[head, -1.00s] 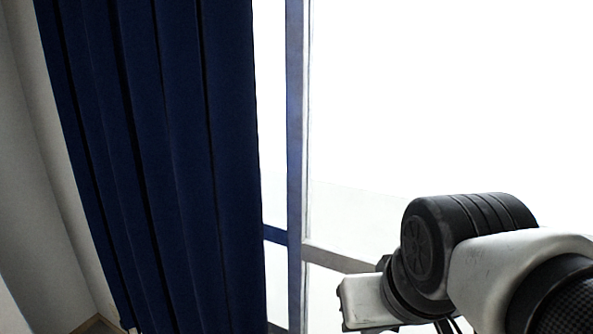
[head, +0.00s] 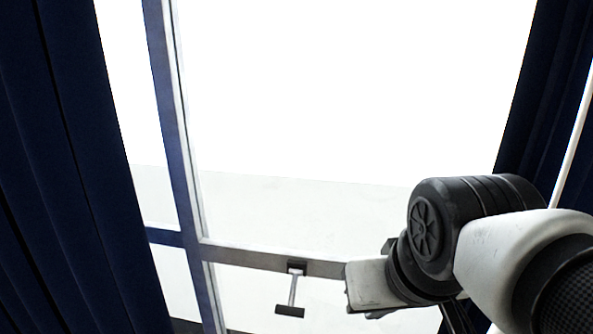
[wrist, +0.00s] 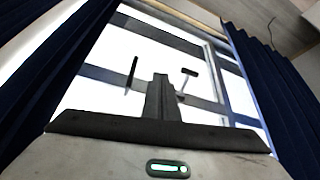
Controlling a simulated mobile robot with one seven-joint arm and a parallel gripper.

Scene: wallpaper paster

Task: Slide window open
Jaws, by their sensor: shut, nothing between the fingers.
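The window (head: 184,150) shows in the head view as bright white panes in a grey-blue frame with a crossbar. A T-shaped handle (head: 290,309) with a dark grip sticks out below the crossbar, left of my arm. In the wrist view the window frame (wrist: 100,75) is tilted, and the T-shaped handle (wrist: 189,72) shows just right of my gripper. My gripper (wrist: 160,80) is shut and empty, with its fingers pointing towards the window. It appears apart from the handle. The fingertips are not visible in the head view.
Dark blue curtains hang at the left (head: 75,200) and right (head: 540,90) of the window. A thin dark bar (wrist: 132,73) shows left of my gripper in the wrist view; I cannot tell what it is. The space before the panes looks clear.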

